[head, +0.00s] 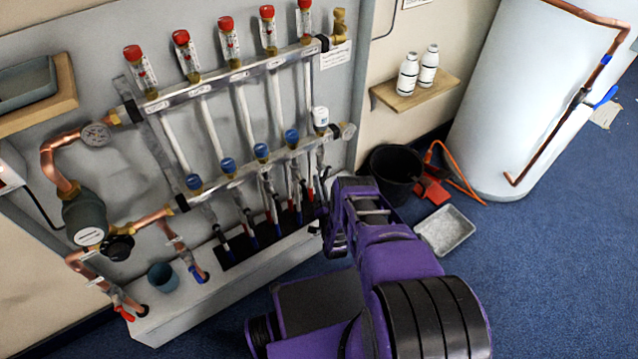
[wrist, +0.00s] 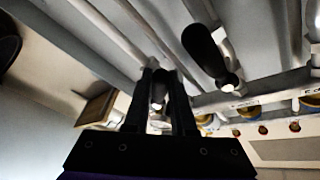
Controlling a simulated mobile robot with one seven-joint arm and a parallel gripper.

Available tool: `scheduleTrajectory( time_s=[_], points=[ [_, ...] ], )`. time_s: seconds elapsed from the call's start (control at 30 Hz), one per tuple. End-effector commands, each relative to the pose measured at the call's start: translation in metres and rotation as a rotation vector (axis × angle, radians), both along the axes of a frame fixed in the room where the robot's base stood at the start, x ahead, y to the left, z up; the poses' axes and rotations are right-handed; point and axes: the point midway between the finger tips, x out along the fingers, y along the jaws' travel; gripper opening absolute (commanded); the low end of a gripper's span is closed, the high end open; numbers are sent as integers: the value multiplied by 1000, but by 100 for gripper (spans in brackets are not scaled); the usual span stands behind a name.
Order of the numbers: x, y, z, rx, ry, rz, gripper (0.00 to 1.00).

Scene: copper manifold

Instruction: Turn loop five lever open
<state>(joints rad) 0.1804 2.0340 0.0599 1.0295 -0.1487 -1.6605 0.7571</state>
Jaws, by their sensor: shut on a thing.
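The manifold's lower bar (head: 245,172) carries a row of blue caps, with a white cap (head: 320,118) at its right end. Several small levers hang below it; the fifth loop's lever at the right end is mostly hidden by my gripper (head: 328,222) in the head view. In the wrist view my gripper (wrist: 163,88) is shut on a dark lever (wrist: 159,90), held between its two fingers. Another dark lever (wrist: 205,50) hangs beside it, apart from the fingers. The exact angle of the held lever is hard to tell.
The upper bar (head: 235,73) has red-capped flow meters. A black bucket (head: 393,172), a grey tray (head: 444,231) and a red tool with an orange hose (head: 432,187) lie right of my arm. A white tank (head: 530,95) stands behind. Blue carpet is clear at lower right.

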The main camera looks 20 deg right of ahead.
Motion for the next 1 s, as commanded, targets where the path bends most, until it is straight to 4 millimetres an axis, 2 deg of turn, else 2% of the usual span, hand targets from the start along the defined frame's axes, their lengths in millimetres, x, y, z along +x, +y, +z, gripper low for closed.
scheduleTrajectory(
  time_s=[0.53, 0.57, 0.7, 1.0],
  points=[
    [4, -1, 2, -24, -15, 1, 0],
    [3, -1, 2, -24, -15, 1, 29],
    [3, -1, 1, -23, -12, 1, 53],
    [1, -1, 0, -20, -8, 0, 53]
  ],
)
